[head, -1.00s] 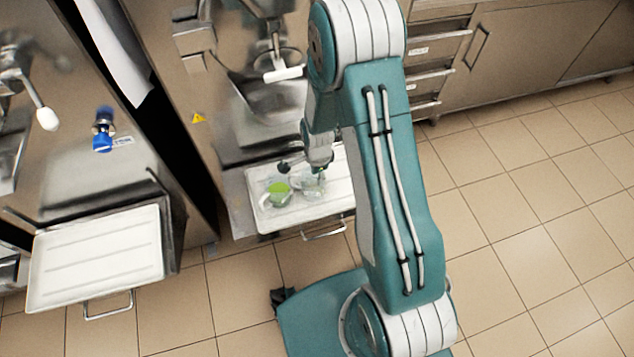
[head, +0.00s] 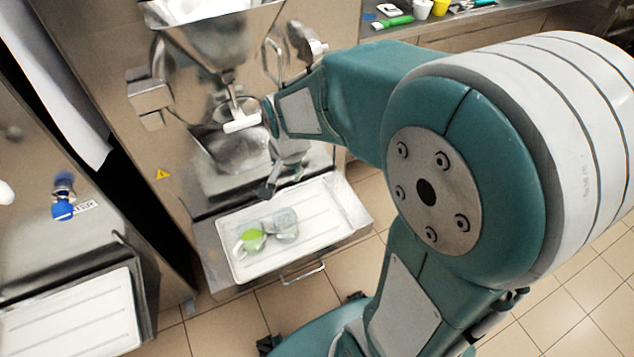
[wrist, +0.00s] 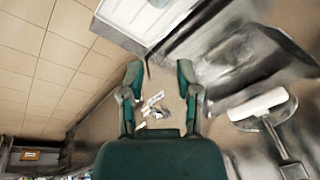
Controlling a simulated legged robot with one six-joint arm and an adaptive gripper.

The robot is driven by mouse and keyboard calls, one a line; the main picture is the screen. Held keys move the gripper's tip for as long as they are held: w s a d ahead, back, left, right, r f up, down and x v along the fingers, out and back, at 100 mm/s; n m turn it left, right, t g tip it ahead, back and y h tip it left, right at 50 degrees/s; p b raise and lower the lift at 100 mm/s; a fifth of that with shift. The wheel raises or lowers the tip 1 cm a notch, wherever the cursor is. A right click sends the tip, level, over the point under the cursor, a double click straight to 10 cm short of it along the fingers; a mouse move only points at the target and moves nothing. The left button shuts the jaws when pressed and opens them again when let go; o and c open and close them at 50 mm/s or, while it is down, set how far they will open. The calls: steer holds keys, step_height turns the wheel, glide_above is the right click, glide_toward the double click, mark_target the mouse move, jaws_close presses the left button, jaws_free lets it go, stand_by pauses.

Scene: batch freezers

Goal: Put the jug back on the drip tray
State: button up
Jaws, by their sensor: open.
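A clear jug (head: 285,223) is on the white drip tray (head: 318,217), left of the tray's middle in the head view. A round green patch (head: 252,239) shows beside its clear part; I cannot tell whether it is part of the jug. My gripper (head: 270,188) is above the tray's back edge, apart from the jug. In the wrist view my gripper (wrist: 160,74) has its two fingers spread with nothing between them. The jug is not visible in the wrist view; a corner of a white tray (wrist: 140,18) shows at the top.
The steel batch freezer (head: 185,185) stands behind the tray, with a white-handled lever (head: 242,122) close to my wrist. A second white tray (head: 75,320) is at the lower left.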

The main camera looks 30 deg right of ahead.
steer(key=s+r+n+t, duration=0.3)
steer(key=s+r+n, duration=0.5)
steer(key=s+r, duration=0.4)
steer(key=shift+s+r+n, duration=0.2)
steer(key=shift+s+n, duration=0.1)
steer(key=shift+s, duration=0.95)
